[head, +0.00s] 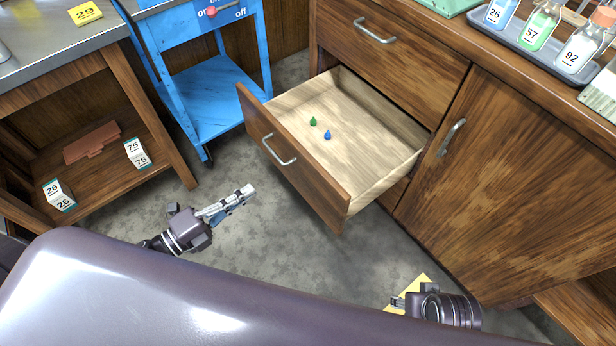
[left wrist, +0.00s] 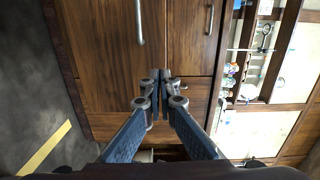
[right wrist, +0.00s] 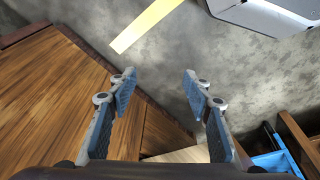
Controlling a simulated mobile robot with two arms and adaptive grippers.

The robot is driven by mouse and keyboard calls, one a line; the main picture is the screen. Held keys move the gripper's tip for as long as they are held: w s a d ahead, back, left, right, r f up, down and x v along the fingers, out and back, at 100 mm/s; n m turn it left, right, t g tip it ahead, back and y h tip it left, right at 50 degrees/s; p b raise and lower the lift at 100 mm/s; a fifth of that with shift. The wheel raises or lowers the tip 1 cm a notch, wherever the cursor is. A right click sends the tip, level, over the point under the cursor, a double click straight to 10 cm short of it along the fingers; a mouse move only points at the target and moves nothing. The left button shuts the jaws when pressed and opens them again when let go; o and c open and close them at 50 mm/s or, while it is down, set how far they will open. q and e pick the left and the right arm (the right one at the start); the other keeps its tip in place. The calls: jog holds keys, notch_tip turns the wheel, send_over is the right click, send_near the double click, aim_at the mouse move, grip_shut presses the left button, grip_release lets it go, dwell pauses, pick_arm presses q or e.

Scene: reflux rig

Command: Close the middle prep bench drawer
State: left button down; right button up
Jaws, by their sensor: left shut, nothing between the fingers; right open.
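The middle drawer (head: 340,195) of the wooden prep bench is pulled well out in the head view. Its pale inside shows a small green piece (head: 313,121) and a small blue piece (head: 327,135). Its front carries a metal handle (head: 279,149). My left gripper (head: 250,190) is shut and empty, in front of the drawer and to the left of its front, apart from it. In the left wrist view its fingers (left wrist: 163,76) meet before wooden fronts. My right gripper (head: 394,301) is low at the right; its fingers (right wrist: 158,82) are apart and empty in the right wrist view.
A closed upper drawer (head: 385,60) is above the open one, and a closed cupboard door (head: 500,190) is to its right. A blue cart (head: 215,95) stands left of the drawer. A wooden shelf unit (head: 150,110) is farther left. Grey floor (head: 270,255) is free before the drawer.

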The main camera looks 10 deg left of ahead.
aim_at(305, 159)
pick_arm(q)
jog(key=shift+m+h, duration=0.3)
jog(key=shift+m, duration=0.1)
jog(key=x, duration=1.3)
jog(key=shift+s+d+r+b, duration=0.15)
jog(key=shift+s+d+b, duration=0.15)
jog(key=shift+b, duration=0.05)
jog(key=shift+w+d, duration=0.5)
jog(key=shift+w, duration=0.05)
pick_arm(e)
notch_tip(305, 159, up, 4)
jog(key=shift+d+f, duration=0.1)
jog(key=shift+f, duration=0.15)
jog(key=shift+s, duration=0.1)
pick_arm(q)
jog(key=shift+w+d, duration=0.1)
pick_arm(e)
jog(key=shift+s+f, duration=0.1)
